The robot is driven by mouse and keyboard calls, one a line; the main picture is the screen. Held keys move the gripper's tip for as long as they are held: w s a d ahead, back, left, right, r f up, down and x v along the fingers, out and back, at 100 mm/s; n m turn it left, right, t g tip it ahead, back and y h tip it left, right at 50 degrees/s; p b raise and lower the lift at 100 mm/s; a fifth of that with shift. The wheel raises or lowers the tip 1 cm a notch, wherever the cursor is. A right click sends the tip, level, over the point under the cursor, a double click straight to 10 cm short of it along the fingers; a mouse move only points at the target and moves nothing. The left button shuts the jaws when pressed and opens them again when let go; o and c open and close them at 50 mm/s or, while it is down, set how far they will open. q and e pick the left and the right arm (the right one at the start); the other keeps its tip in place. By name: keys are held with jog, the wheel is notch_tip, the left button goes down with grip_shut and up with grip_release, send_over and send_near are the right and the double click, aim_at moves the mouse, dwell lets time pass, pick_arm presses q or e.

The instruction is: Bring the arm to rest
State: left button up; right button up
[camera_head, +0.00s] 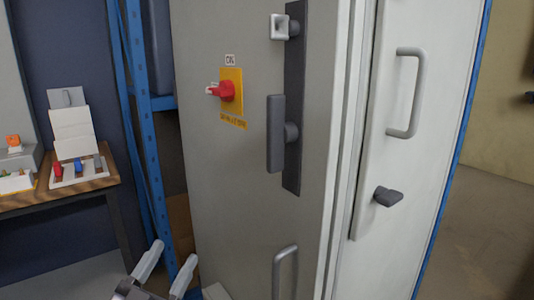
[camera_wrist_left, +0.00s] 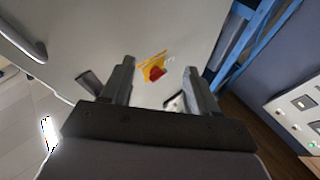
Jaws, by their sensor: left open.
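My left gripper (camera_head: 166,268) shows at the bottom of the head view, low in front of the grey cabinet (camera_head: 225,170). Its two pale fingers are spread apart with nothing between them. In the left wrist view my left gripper (camera_wrist_left: 158,85) is also open and empty, facing the cabinet front. The red rotary switch (camera_head: 227,91) on its yellow plate stands on the cabinet, above and apart from the gripper. The red switch shows in the left wrist view (camera_wrist_left: 157,73) beyond the fingers. My right gripper is in neither view.
The cabinet has a dark latch handle (camera_head: 277,134) and a lower bar handle (camera_head: 285,272) that stick out. A second bar handle (camera_head: 417,92) is on the right side. A blue rack post (camera_head: 139,110) and a wooden bench (camera_head: 90,186) stand left. Open floor lies right.

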pick_arm(q)
jog(key=s+a+f+n+g+y, duration=0.15)
jog(key=s+f+g, duration=0.5)
jog(key=f, duration=0.75)
jog(key=s+a+f+n+g+y, duration=0.1)
jog(key=s+f+n+g+y, duration=0.25)
jog(key=s+f, duration=0.85)
notch_tip(320, 180, up, 12)
jog(key=a+m+g+p, duration=0.1)
jog(key=p, duration=1.6)
jog(key=shift+a+f, duration=0.15)
jog(key=shift+f, duration=0.1)
